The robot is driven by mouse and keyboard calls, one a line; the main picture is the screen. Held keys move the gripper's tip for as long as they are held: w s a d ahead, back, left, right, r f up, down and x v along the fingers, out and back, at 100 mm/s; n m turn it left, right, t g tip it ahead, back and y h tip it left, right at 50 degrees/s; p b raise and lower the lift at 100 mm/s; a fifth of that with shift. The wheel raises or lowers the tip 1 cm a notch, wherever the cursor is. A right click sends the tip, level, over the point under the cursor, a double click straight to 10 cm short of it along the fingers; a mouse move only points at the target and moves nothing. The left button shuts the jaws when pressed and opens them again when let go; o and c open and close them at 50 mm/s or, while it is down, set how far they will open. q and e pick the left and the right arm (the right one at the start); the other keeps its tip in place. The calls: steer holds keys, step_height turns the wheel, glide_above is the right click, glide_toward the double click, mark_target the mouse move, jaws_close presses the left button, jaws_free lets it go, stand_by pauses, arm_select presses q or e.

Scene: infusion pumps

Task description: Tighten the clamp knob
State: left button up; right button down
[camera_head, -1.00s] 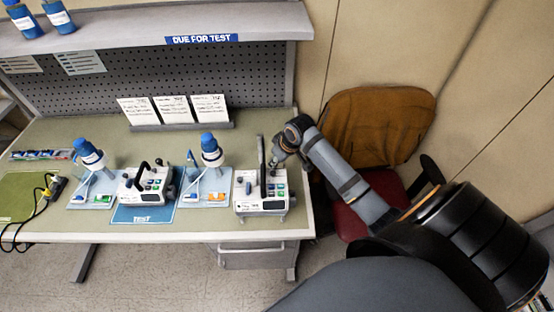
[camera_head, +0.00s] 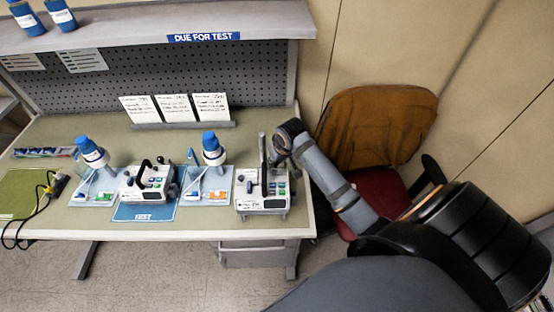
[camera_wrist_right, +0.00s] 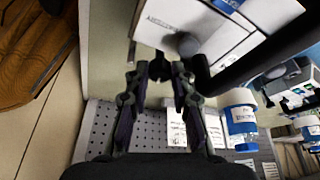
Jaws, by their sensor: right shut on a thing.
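The infusion pump (camera_head: 262,203) at the right end of the bench is white with coloured buttons and a tall dark handle (camera_head: 262,150). My right gripper (camera_head: 277,156) is at its rear right side, small and partly merged with the pump there. In the right wrist view, the fingertips (camera_wrist_right: 160,70) are closed around a small dark part, which looks like the clamp knob (camera_wrist_right: 159,66); it is mostly hidden by the fingers. A grey round end (camera_wrist_right: 187,44) shows just beside them, against the white pump body (camera_wrist_right: 190,16). My left gripper is not in view.
A second pump (camera_head: 146,190) stands on the blue TEST mat (camera_head: 144,213), between trays with blue-capped bottles (camera_head: 213,146). Cards (camera_head: 174,108) stand behind. A red chair with a brown jacket (camera_head: 377,125) is close to my right arm. A yellow-plugged cable lies left.

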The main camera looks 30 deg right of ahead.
steer(key=c, duration=1.1)
jaws_free()
steer(key=v, duration=0.8)
